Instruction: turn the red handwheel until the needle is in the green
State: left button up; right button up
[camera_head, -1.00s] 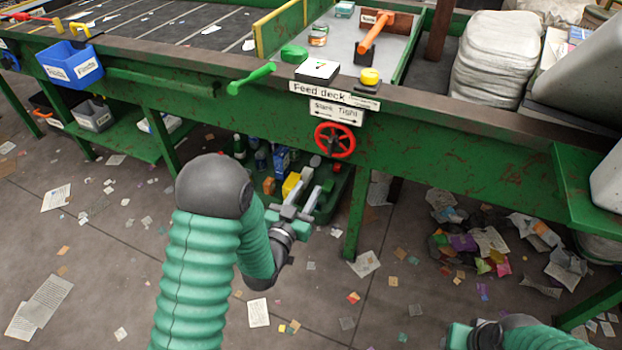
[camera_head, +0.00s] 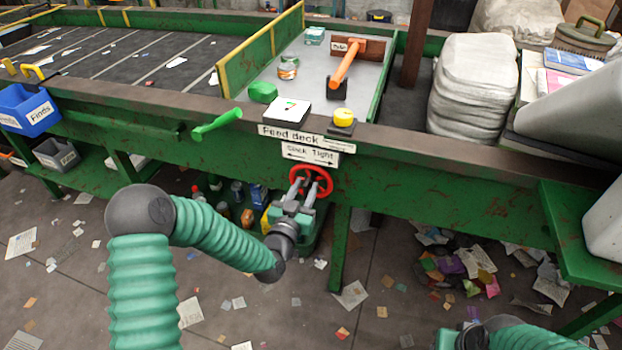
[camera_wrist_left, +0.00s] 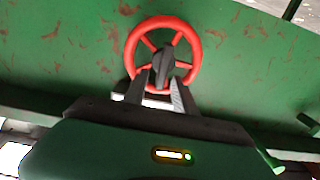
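The red handwheel (camera_head: 329,178) is on the green front face of the deck, under the "Slack Tight" sign (camera_head: 310,155). It also shows in the left wrist view (camera_wrist_left: 196,48), with spokes and a dark hub. My left gripper (camera_head: 306,186) is in front of the wheel. In the left wrist view its fingers (camera_wrist_left: 165,86) are apart, over the wheel's lower part just below the hub; I cannot tell whether they touch it. The white gauge (camera_head: 290,110) sits on the deck above; its needle is too small to read. My right gripper (camera_head: 452,337) is partly visible at the bottom edge.
A green lever (camera_head: 217,124) sticks out left of the gauge and a yellow button (camera_head: 343,115) is right of it. An orange-handled lever (camera_head: 348,64) stands behind. A green leg (camera_head: 340,245) is below the wheel. Scraps litter the floor.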

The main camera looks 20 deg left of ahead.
aim_at(309, 180)
pick_arm(q)
jog(key=w, duration=0.4)
jog(key=shift+w+a+b, duration=0.1)
jog(key=shift+a+b, duration=0.05)
jog(key=shift+b, duration=0.15)
jog(key=shift+w+d, duration=0.35)
jog(key=shift+s+a, duration=0.1)
jog(key=shift+a, duration=0.1)
grip_shut()
jog(key=shift+s+d, duration=0.1)
